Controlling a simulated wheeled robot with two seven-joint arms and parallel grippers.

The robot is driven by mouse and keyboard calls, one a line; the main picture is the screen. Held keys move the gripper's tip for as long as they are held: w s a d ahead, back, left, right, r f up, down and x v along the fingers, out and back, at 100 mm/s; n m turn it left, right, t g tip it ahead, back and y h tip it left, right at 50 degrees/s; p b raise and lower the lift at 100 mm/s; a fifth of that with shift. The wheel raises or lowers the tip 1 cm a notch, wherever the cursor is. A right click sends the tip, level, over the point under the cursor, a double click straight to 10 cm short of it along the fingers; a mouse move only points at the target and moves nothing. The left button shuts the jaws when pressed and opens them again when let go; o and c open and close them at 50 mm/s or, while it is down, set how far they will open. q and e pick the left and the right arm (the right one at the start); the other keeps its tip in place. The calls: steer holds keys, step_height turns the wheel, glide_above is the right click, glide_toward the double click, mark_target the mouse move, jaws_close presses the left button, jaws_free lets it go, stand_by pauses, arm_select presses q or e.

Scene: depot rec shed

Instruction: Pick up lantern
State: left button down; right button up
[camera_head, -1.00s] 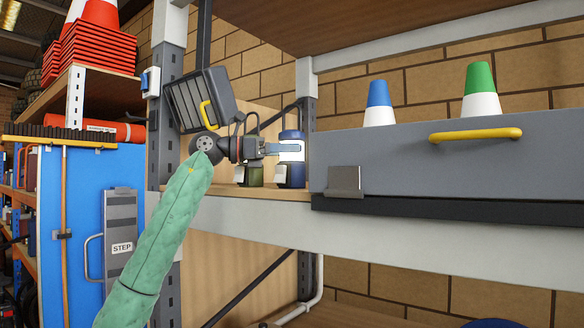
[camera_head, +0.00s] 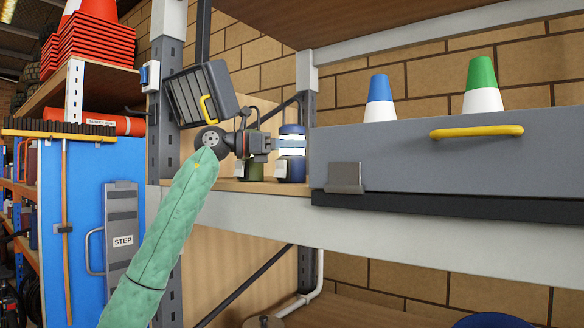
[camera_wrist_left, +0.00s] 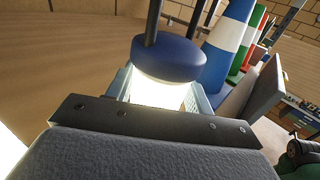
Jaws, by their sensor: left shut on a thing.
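A blue lantern (camera_head: 291,168) with a pale label and a bright white glowing middle stands upright on the shelf at the left of the grey drawer. My left gripper (camera_head: 288,144) reaches in from the left and is shut around its glowing part. In the left wrist view the lantern's round blue cap (camera_wrist_left: 170,58) and white glow sit between the pale fingers (camera_wrist_left: 160,95). A dark green lantern (camera_head: 250,168) stands just left of the blue one, partly hidden behind my wrist. My right gripper is not in view.
A grey drawer (camera_head: 400,150) with a yellow handle is close on the right, with blue-white and green-white cones (camera_head: 482,90) above it. A tilted dark grey box (camera_head: 195,95) is left of my wrist. A shelf post (camera_head: 306,90) stands behind the lantern.

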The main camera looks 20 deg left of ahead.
arm_select(q)
steer(key=shift+r, duration=0.15)
